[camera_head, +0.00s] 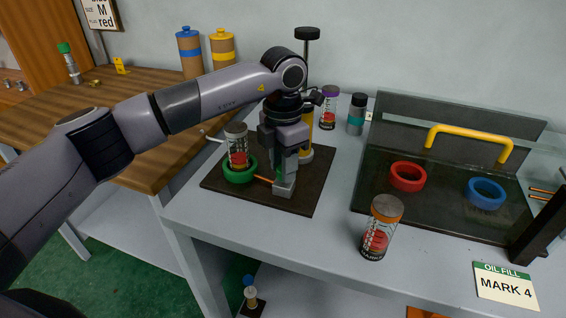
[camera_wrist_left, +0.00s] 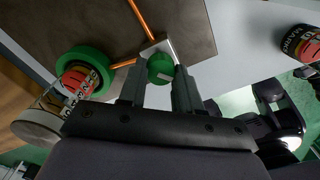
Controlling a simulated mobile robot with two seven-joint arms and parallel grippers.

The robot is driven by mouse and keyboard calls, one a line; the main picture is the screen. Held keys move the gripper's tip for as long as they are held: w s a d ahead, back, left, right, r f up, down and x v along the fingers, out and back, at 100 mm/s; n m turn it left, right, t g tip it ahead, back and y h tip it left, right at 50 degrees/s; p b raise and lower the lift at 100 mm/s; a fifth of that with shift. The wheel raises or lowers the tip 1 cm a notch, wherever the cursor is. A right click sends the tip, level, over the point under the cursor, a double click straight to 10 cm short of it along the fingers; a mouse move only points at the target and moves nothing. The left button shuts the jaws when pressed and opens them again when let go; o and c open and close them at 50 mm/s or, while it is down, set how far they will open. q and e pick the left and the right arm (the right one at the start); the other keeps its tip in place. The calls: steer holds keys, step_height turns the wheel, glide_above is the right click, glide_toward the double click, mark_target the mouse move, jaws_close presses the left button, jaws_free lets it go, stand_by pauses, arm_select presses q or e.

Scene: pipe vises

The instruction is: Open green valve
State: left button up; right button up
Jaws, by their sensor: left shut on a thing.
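My left gripper (camera_head: 284,183) reaches down over the front right of a dark brown mat on the bench. In the left wrist view, its two fingers (camera_wrist_left: 160,82) are shut on the round green valve (camera_wrist_left: 160,68), one on each side. The valve sits on a pale square metal block (camera_wrist_left: 154,49) joined by copper pipes (camera_wrist_left: 142,20). In the head view the gripper hides the valve. One copper pipe (camera_head: 263,179) runs from there to a green ring (camera_head: 240,174). A grey-lidded canister (camera_head: 237,147) stands in that ring. My right gripper is out of view.
An orange-lidded canister (camera_head: 381,228) stands on the bench to the right. A dark tray (camera_head: 445,211) holds a red ring (camera_head: 407,176) and a blue ring (camera_head: 485,193). A tall black-topped post (camera_head: 307,33) rises behind my gripper.

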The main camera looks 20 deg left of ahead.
arm_select(q)
steer(key=n, duration=0.4)
steer(key=shift+r+n, duration=0.1)
steer(key=shift+n, duration=0.2)
steer(key=shift+d+n, duration=0.1)
steer(key=shift+n, duration=1.9)
steer(key=o, duration=1)
steer(key=shift+o, duration=0.2)
